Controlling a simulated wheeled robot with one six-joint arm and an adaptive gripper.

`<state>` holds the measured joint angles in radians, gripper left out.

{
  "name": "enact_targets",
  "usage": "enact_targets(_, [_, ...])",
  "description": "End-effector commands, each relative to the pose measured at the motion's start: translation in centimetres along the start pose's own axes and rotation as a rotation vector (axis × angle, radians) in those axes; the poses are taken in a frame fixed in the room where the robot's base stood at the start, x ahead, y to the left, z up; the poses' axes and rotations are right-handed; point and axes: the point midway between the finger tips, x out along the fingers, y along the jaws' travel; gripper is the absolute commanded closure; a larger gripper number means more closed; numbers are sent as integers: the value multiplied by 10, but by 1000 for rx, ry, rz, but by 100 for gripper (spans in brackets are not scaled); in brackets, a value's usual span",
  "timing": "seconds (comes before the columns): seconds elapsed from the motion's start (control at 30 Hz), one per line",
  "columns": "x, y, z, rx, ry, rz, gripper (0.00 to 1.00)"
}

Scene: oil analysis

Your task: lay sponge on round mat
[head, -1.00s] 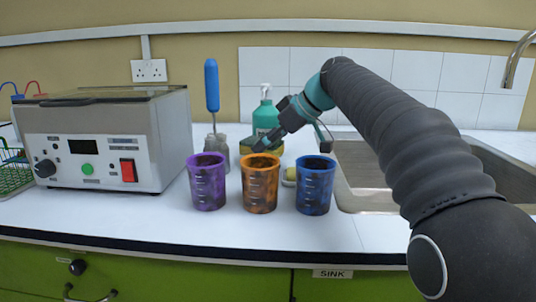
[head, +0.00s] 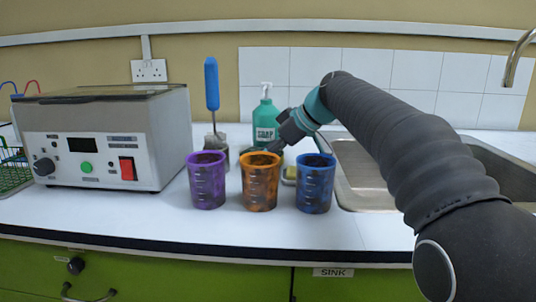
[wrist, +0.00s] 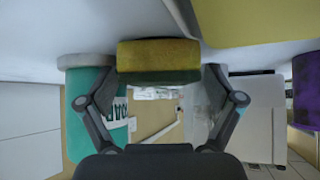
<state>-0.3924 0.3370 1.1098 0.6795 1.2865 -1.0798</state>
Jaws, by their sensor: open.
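A yellow and dark green sponge (wrist: 158,58) is between my gripper's fingertips in the wrist view. My gripper (wrist: 158,88) is open, with one finger at each end of the sponge; I cannot tell whether they touch it. In the head view my gripper (head: 275,146) is behind the orange cup, in front of the soap bottle, and the sponge is mostly hidden there. I cannot tell whether the sponge rests on something. I cannot make out the round mat for certain in either view.
A purple cup (head: 207,181), an orange cup (head: 260,183) and a blue cup (head: 315,185) stand in front. A green soap bottle (head: 265,122) and a brush jar (head: 216,148) are behind. A large yellow surface (wrist: 265,18) is close in the wrist view. The sink (head: 365,180) is right.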

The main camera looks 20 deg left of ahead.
Motion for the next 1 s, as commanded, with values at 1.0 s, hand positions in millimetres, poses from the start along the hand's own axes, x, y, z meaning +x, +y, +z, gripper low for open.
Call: enact_targets(1.0, [-122,0,-2,1,0,0,9])
